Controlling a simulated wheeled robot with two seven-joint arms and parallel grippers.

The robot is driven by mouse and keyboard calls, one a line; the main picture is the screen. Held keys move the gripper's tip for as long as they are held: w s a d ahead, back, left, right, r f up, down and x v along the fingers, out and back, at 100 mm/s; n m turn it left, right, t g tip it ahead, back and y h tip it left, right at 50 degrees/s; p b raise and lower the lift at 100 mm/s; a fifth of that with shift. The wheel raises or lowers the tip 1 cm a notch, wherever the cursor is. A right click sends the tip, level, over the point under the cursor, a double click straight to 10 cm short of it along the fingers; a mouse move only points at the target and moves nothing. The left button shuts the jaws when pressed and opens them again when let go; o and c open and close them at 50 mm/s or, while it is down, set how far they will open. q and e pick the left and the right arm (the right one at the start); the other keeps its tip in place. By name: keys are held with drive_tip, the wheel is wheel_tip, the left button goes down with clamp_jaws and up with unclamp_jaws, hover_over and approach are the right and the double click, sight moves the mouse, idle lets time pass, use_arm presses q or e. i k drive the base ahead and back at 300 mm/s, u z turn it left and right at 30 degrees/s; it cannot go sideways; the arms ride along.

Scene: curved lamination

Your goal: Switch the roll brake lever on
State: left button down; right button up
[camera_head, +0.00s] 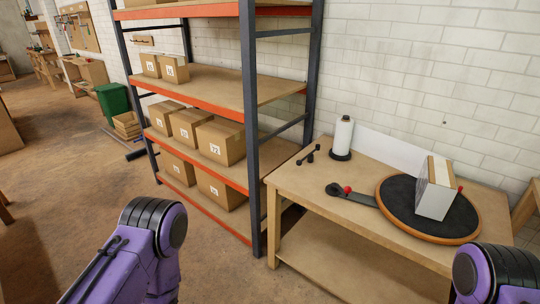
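A small black double-knobbed piece (308,155) lies or stands near a white roll (342,138) on a black upright base. I cannot tell which of these is the roll brake lever, nor its on or off position. Purple links of my left and right arms show at the bottom. Neither gripper is in view.
The wooden workbench (300,177) stands against a white brick wall. A shelving rack (248,130) with cardboard boxes stands left of the bench. The floor at left is mostly clear.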

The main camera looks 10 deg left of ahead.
sight(299, 163)
drive_tip(key=z, duration=0.05)
drive_tip(key=i, duration=1.25)
drive_tip(key=z, duration=0.7)
